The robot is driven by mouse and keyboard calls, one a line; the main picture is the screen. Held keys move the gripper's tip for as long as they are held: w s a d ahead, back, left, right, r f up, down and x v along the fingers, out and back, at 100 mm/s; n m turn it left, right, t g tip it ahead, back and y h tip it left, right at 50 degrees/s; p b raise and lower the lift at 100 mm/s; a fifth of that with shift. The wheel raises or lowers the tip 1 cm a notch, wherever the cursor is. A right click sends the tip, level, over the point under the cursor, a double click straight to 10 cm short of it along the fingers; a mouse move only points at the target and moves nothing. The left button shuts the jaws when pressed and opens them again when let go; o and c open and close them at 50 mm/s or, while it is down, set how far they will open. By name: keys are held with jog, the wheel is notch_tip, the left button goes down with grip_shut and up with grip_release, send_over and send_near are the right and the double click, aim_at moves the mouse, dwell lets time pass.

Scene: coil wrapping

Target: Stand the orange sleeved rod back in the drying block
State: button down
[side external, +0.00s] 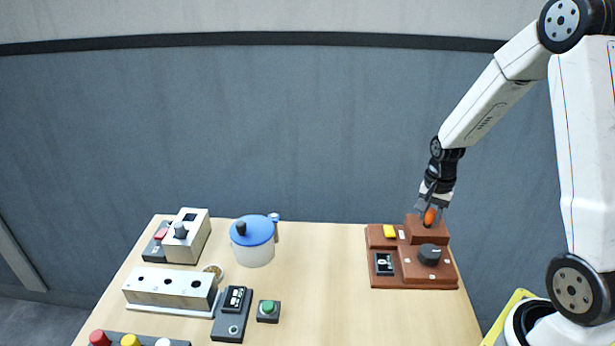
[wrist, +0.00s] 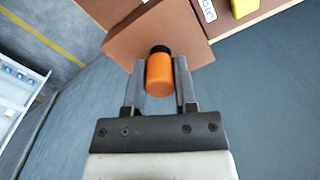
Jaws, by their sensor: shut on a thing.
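My gripper (side external: 431,212) is shut on the orange sleeved rod (side external: 429,217), above the raised back part of a brown unit (side external: 413,265) at the table's right. In the wrist view, the orange sleeve (wrist: 159,76) sits between the two fingers of my gripper (wrist: 160,82). A black end shows beyond the sleeve, toward the brown surface (wrist: 125,45). I cannot tell whether the rod touches or enters the brown unit; its lower end is hidden. A pale metal block (side external: 165,285) with a row of dark holes, perhaps the drying block, lies at the left.
The brown unit carries a black knob (side external: 429,254), a yellow button (side external: 389,231) and a small display (side external: 383,263). A blue-lidded pot (side external: 253,243) and a grey knobbed box (side external: 186,238) stand at the left back. The table between pot and brown unit is clear.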

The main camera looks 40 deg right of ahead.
jog(key=shift+f, duration=0.15)
jog(key=shift+c, duration=2)
grip_release()
jog(key=shift+w+r, duration=0.1)
jog(key=shift+r, duration=3.75)
jog(key=shift+a, duration=0.1)
